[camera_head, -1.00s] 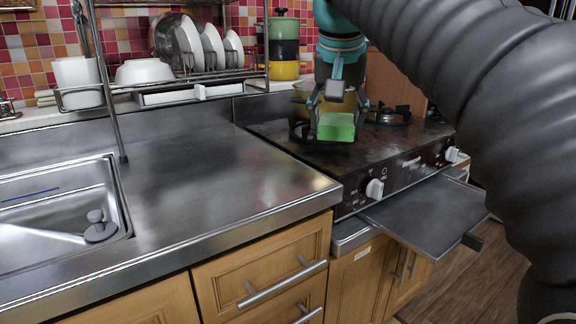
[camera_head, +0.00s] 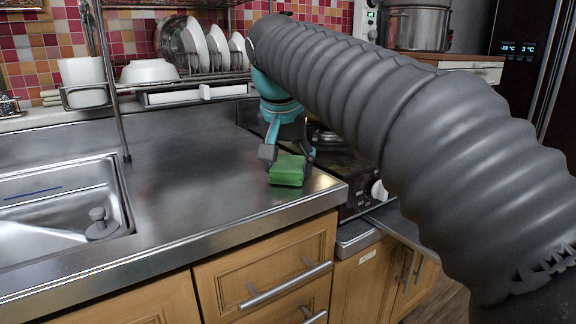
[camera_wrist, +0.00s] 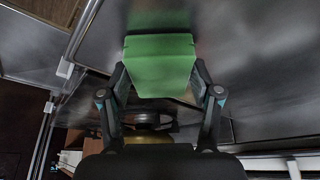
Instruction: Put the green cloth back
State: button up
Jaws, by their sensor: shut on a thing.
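The green cloth (camera_head: 287,170) looks like a small folded block. My gripper (camera_head: 286,160) is shut on it, with a finger on each side, over the right part of the steel counter (camera_head: 190,185) near its front right corner. In the wrist view the cloth (camera_wrist: 160,62) sits between the two fingers of my gripper (camera_wrist: 160,82). The cloth is close to the counter top; I cannot tell whether it touches.
A sink (camera_head: 60,210) lies at the left. A dish rack with plates (camera_head: 217,48), a white bowl (camera_head: 150,71) and a white cup (camera_head: 82,80) stand along the back. The stove (camera_head: 352,180) at the right is partly hidden by my arm. The middle of the counter is clear.

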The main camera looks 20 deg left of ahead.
jog(key=shift+f, duration=0.1)
jog(key=o, duration=1.1)
jog(key=p+v, duration=0.3)
jog(key=v, duration=0.9)
jog(key=s+d+f, duration=0.2)
jog(key=d+f, duration=0.3)
jog(key=d, duration=0.4)
jog(key=s+d+f, duration=0.1)
jog(key=d+f, duration=0.3)
jog(key=d, duration=0.6)
jog(key=s+d+f, duration=0.6)
jog(key=f, duration=0.4)
jog(key=s+d+f+m+t, duration=0.1)
jog(key=s+d+f, duration=0.5)
jog(key=f, duration=0.4)
jog(key=shift+s, duration=0.3)
